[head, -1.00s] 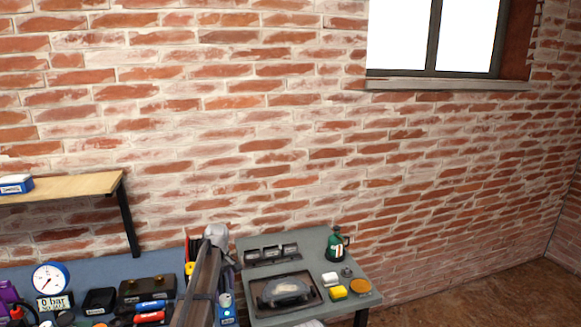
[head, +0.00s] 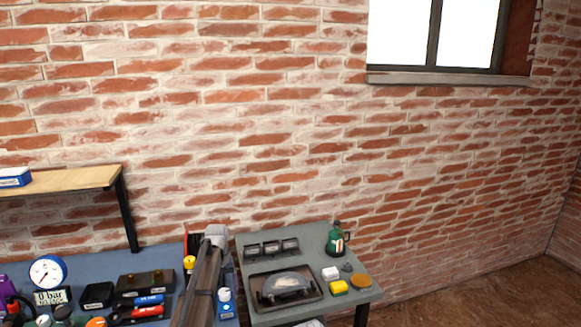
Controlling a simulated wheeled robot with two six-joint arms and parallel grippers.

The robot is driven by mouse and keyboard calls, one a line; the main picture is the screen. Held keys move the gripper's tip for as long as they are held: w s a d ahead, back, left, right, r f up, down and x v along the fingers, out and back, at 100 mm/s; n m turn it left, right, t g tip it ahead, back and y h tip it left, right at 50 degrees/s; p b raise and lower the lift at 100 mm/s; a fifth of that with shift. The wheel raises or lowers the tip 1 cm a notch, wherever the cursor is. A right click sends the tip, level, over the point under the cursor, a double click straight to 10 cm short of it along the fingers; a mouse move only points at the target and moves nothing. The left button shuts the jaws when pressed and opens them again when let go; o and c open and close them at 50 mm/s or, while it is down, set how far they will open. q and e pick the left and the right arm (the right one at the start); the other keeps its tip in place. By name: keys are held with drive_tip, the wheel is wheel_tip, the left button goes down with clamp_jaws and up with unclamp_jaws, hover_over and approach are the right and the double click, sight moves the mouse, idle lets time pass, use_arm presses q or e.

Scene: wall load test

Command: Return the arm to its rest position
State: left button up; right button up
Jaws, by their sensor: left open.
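My left arm rises from the bottom edge of the head view, in front of the bench. Its left gripper (head: 216,238) is at the arm's grey far end, near the gap between the blue bench and the grey side table. The gripper is open, and I see nothing held in it; the fingers are small and hard to make out. My right gripper is not in view.
The blue bench (head: 85,262) carries a pressure gauge (head: 47,272), a black device (head: 146,283) and several tools. The grey table (head: 312,240) holds a tray with a grey domed tool (head: 284,283) and a green bottle (head: 337,241).

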use_arm(q)
drive_tip(key=m, duration=0.3)
drive_tip(key=shift+m, duration=2.1)
